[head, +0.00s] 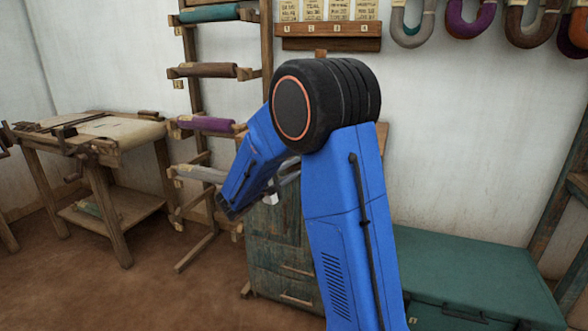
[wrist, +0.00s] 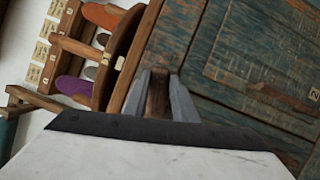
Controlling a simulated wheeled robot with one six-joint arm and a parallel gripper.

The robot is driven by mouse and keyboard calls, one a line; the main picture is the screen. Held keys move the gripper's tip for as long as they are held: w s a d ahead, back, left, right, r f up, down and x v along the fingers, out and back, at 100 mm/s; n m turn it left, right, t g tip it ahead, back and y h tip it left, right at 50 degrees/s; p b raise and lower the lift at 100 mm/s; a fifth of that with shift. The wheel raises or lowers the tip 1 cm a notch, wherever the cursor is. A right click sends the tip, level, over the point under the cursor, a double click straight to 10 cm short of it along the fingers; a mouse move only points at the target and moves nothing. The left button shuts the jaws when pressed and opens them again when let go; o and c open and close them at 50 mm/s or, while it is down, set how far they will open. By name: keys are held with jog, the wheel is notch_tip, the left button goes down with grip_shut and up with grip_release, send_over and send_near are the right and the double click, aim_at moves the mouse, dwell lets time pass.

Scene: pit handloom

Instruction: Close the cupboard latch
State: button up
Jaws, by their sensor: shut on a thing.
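The cupboard (head: 275,225) has worn teal panels and stands behind my arm, which hides much of its upper part in the head view. In the wrist view its teal panelled front (wrist: 262,55) fills the right side, tilted. My gripper (wrist: 160,80) is shut on a small brown wooden piece, the latch (wrist: 158,98), at the wooden edge of the cupboard front. The latch's ends and exact angle are hard to make out between the fingers.
A green chest (head: 470,275) stands at the right. A rack with cloth rolls (head: 205,124) is left of the cupboard, and a wooden workbench (head: 100,130) further left. A small shelf (head: 330,37) and hanging yarn hanks (head: 470,18) are on the wall. The floor at front left is clear.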

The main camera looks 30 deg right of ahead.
jog(key=n, duration=0.1)
jog(key=n+t, duration=0.1)
jog(key=n+h, duration=0.1)
jog(key=n, duration=0.1)
jog(key=shift+f, duration=0.25)
jog(key=n+t, duration=0.2)
jog(key=n, duration=0.3)
jog(key=n+t+y, duration=0.1)
jog(key=n+t, duration=0.2)
jog(key=n, duration=0.2)
jog(key=s+n+t, duration=0.1)
jog(key=n+t, duration=0.1)
jog(key=n, duration=0.3)
jog(key=shift+d+f+n+t+y, duration=0.2)
jog(key=shift+d+n+t+y, duration=0.1)
jog(key=shift+d+n, duration=0.1)
jog(key=shift+a, duration=0.1)
jog(key=o, duration=1)
jog(key=shift+w, duration=0.1)
jog(key=shift+o, duration=0.2)
jog(key=v, duration=1.2)
